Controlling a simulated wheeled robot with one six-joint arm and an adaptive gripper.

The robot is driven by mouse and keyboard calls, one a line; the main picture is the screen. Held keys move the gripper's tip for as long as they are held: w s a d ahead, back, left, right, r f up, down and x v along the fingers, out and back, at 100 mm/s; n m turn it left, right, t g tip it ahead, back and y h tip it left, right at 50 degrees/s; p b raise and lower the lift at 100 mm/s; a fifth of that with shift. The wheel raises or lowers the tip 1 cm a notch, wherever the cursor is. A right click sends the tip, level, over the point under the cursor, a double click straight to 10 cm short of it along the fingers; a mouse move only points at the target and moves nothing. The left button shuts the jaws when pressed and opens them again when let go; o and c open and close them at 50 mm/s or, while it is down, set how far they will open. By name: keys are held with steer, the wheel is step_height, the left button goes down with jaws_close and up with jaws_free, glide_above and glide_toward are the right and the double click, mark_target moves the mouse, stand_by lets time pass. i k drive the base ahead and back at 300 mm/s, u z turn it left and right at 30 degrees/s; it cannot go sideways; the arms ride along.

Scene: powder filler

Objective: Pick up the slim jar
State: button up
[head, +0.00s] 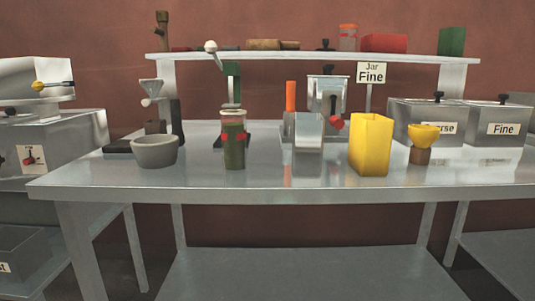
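The slim jar is not certain from this view. A tall, narrow, dark green cylinder (234,153) stands upright on the metal table, left of centre, with a pale top and red parts at its sides; it may be the slim jar.
The metal table (200,183) has a clear front strip. A grey bowl (155,152) stands left of the cylinder. A shelf (400,57) runs behind.

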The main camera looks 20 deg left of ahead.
mark_target(233, 135)
steer(key=u, duration=1.2)
